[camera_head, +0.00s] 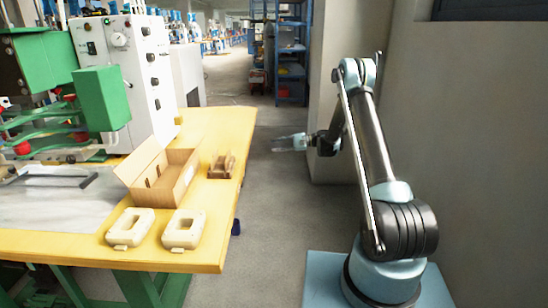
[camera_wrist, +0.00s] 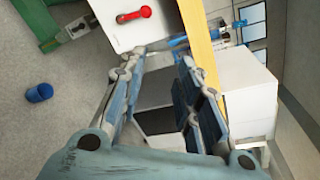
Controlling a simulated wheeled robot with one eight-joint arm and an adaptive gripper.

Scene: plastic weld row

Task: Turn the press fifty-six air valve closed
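A red lever handle (camera_wrist: 134,14), likely the air valve, shows on a white panel (camera_wrist: 108,20) at the top of the wrist view. It lies roughly crosswise in that picture. I cannot make out a label, and I cannot pick out this handle in the head view. My gripper (camera_wrist: 162,58) is open, its two fingers apart with nothing held between them. The red handle is beyond the left fingertip and apart from it. In the head view my gripper (camera_head: 290,142) reaches left over the aisle, right of the yellow table.
The yellow table (camera_head: 222,150) bears an open cardboard box (camera_head: 185,178), a small brown holder (camera_head: 221,165) and two cream parts (camera_head: 183,230). A green and white machine (camera_head: 124,85) stands behind. A wall pillar (camera_head: 345,70) is at right.

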